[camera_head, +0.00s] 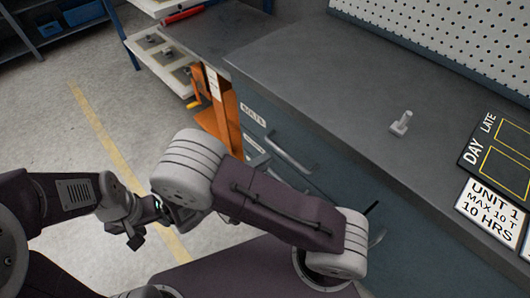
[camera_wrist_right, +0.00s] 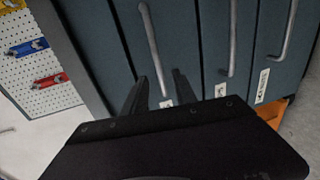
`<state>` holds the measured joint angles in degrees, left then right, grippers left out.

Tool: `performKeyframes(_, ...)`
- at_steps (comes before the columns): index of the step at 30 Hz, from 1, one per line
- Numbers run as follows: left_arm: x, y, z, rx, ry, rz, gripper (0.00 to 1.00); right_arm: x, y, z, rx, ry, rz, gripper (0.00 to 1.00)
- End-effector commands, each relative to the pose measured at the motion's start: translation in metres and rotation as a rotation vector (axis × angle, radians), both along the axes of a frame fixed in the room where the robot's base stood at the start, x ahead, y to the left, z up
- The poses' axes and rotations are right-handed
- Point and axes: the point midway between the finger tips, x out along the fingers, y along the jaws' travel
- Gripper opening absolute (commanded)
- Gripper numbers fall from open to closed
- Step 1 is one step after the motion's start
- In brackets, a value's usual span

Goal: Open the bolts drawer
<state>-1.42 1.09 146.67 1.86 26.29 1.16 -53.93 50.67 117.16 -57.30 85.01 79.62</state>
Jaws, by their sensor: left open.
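The bolts drawer (camera_head: 272,133) is the top drawer in the blue-grey cabinet under the workbench, with a "BOLTS" label at its left end. It looks shut. Its grey bar handle (camera_head: 290,154) shows in the head view, and the handle also shows in the right wrist view (camera_wrist_right: 151,40). My right gripper (camera_wrist_right: 161,76) is open and empty, with its fingers around the line of this handle; I cannot tell if they touch it. My left gripper (camera_head: 136,238) is open and empty above the floor at the left, away from the drawers.
Lower drawers with similar handles (camera_wrist_right: 233,42) lie beside the top one. The bench top (camera_head: 350,95) holds a bolt-like grey part (camera_head: 401,123) and signs at the right. An orange frame (camera_head: 218,110) stands at the cabinet's left end. The floor at left is open.

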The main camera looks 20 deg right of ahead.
Motion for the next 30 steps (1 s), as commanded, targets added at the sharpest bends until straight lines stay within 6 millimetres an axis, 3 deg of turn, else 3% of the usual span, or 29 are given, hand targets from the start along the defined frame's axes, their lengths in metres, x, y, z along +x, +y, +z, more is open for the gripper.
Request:
performKeyframes(5, 0.0, 0.0, -0.001, 0.0, 0.0, 0.0, 0.49, 0.003, -0.009, -0.001, -0.001, 0.002, -0.004, 0.33)
performKeyframes(16, 0.0, 0.0, -0.022, 0.0, 0.0, 0.0, 0.49, 0.029, -0.073, -0.016, 0.002, 0.002, -0.007, 0.33)
performKeyframes(27, 0.0, 0.0, -0.023, 0.0, 0.0, 0.0, 0.49, 0.033, -0.083, -0.016, 0.002, 0.004, -0.004, 0.33)
performKeyframes(30, 0.0, 0.0, -0.023, 0.0, 0.0, 0.0, 0.49, 0.033, -0.083, -0.016, 0.003, 0.004, -0.004, 0.08)
